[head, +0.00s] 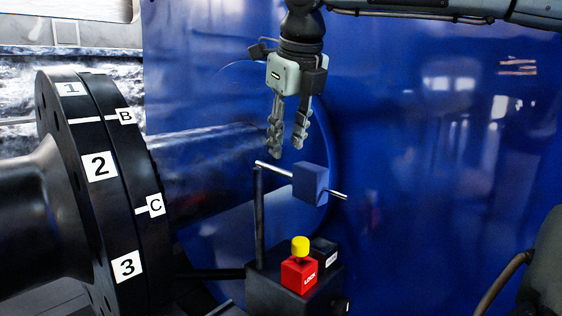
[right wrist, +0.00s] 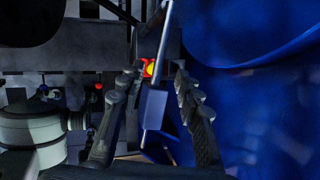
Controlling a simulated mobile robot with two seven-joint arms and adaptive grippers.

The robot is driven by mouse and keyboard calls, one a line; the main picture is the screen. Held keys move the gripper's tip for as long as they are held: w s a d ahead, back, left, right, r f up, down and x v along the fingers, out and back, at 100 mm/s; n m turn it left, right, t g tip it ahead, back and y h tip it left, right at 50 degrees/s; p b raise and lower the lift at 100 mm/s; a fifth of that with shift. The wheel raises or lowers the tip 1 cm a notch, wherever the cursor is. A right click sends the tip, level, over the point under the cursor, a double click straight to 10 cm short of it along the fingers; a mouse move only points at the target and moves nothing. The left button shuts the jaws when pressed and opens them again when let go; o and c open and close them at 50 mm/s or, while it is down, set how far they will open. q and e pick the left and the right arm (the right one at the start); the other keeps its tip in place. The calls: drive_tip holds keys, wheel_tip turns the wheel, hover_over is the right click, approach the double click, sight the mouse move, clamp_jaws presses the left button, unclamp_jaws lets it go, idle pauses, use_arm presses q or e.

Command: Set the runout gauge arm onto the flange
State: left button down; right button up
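The runout gauge stands on a dark base (head: 262,290), with an upright post (head: 259,215). Its thin gauge arm (head: 272,168) runs from the top of the post through a blue block (head: 310,184). My right gripper (head: 287,150) points down just above the arm and block, open, its fingers apart and empty. In the right wrist view the blue block (right wrist: 154,106) shows between the open fingers (right wrist: 153,78); whether they touch it I cannot tell. The black flange (head: 112,190) stands at the left, apart from the arm. My left gripper is not in view.
A red block marked LOCK (head: 299,275) with a yellow knob (head: 300,246) sits on the gauge base, beside a small black labelled block (head: 325,254). A grey shaft (head: 40,215) joins the flange at the left. A large shiny blue surface (head: 430,150) fills the background.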

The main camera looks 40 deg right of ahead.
sight(283, 170)
drive_tip(key=x, duration=0.5)
drive_tip(key=shift+w+d+f, duration=0.1)
drive_tip(key=shift+f, duration=0.2)
clamp_jaws()
